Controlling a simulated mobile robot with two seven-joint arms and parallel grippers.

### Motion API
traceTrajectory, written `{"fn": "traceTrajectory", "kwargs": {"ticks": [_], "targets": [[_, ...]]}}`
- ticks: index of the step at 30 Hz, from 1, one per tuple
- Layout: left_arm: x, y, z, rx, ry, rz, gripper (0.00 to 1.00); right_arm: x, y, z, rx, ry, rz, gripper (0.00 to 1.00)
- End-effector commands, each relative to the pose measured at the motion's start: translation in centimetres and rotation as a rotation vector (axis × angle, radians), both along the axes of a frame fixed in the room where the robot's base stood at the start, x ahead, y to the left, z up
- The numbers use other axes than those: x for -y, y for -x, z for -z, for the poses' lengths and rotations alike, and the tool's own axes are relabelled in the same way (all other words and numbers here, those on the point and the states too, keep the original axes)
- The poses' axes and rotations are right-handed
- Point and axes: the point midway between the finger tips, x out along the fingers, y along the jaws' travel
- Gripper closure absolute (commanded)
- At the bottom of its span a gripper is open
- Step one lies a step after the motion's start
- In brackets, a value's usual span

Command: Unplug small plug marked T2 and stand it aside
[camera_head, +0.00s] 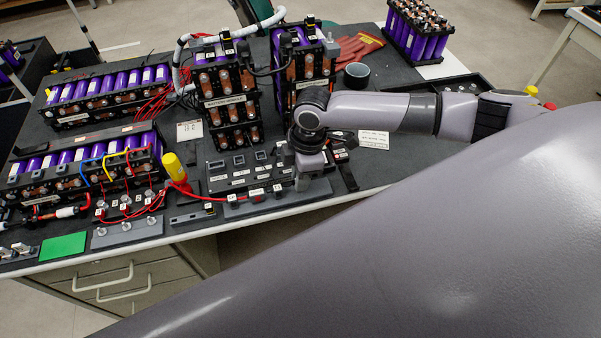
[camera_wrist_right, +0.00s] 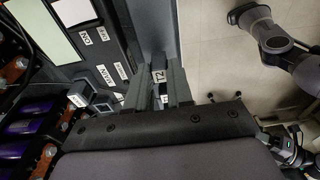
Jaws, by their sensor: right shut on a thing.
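My right gripper (camera_head: 303,183) is low over the right end of the labelled grey strip at the table's front edge. In the right wrist view, its two grey fingers (camera_wrist_right: 161,88) are shut on the small plug with a white T2 label (camera_wrist_right: 158,75). The plug sits between the fingers. In the head view the gripper hides this plug, and I cannot tell whether it is seated or lifted. My left gripper is not in view.
A dark panel with labels (camera_head: 238,172) lies just behind the strip. Purple battery modules (camera_head: 225,88) with copper busbars stand behind it. A yellow-capped connector (camera_head: 174,168) with a red cable stands to the left. A green pad (camera_head: 64,246) lies at the front left.

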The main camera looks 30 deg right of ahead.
Motion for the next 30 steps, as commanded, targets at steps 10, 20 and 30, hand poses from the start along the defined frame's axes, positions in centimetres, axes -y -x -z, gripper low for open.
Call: {"fn": "traceTrajectory", "kwargs": {"ticks": [10,20,30], "targets": [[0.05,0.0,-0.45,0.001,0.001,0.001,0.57,0.01,-0.01,0.53,0.0,0.0,0.0,1.0],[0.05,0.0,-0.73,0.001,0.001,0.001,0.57,-0.01,0.0,0.67,0.0,0.0,0.0,1.0],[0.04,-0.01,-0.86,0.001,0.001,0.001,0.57,-0.01,-0.01,0.99,0.0,0.0,0.0,1.0]]}}
